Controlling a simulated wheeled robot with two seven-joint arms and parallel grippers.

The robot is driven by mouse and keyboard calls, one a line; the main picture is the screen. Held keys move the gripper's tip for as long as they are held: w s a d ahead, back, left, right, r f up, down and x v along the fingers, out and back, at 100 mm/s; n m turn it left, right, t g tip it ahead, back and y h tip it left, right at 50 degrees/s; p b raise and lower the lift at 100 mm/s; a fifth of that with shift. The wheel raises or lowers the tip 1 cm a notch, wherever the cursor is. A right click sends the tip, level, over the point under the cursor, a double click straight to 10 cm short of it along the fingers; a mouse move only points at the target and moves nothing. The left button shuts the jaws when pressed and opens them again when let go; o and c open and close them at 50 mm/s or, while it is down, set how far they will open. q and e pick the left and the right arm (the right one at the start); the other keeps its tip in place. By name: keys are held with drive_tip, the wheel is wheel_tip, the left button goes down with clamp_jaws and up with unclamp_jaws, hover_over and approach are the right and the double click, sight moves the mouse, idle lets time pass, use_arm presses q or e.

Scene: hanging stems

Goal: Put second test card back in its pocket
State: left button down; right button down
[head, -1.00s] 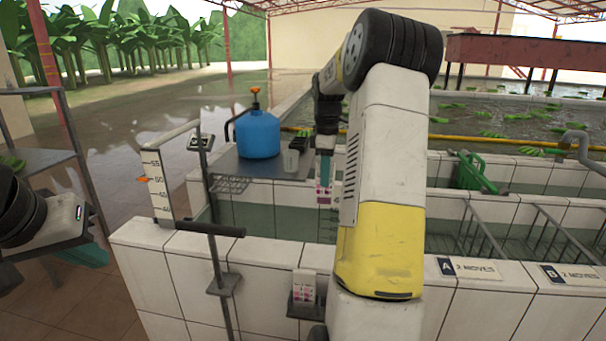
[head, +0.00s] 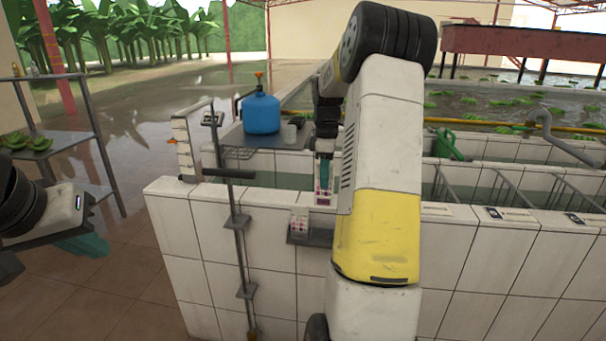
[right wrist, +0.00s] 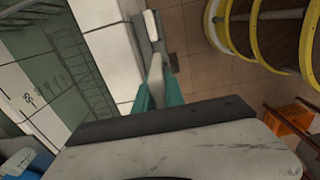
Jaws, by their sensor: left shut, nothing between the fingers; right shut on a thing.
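My right gripper (head: 323,172) has teal fingers and is shut on a white test card (head: 323,197) with pink marks, which hangs down upright in front of the tiled wall's top edge. In the right wrist view the card (right wrist: 155,78) shows pale between the teal fingers. A small grey pocket holder (head: 310,238) is fixed on the wall's front face, below and slightly left of the held card. Another white and pink card (head: 299,222) stands in it. The held card is apart from the holder. My left gripper (head: 88,238) is shut and empty at the far left.
A tiled tank wall (head: 270,270) runs across the front. A grey post with a crossbar (head: 228,174) stands left of the holder. A blue jug (head: 260,112) and a cup (head: 289,133) stand on the shelf behind. Orange crates (right wrist: 290,122) show in the right wrist view.

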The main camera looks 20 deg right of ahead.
drive_tip(key=shift+f, duration=6.55)
drive_tip(key=shift+f, duration=0.4)
drive_tip(key=c, duration=1.3)
unclamp_jaws()
drive_tip(key=shift+r, duration=0.1)
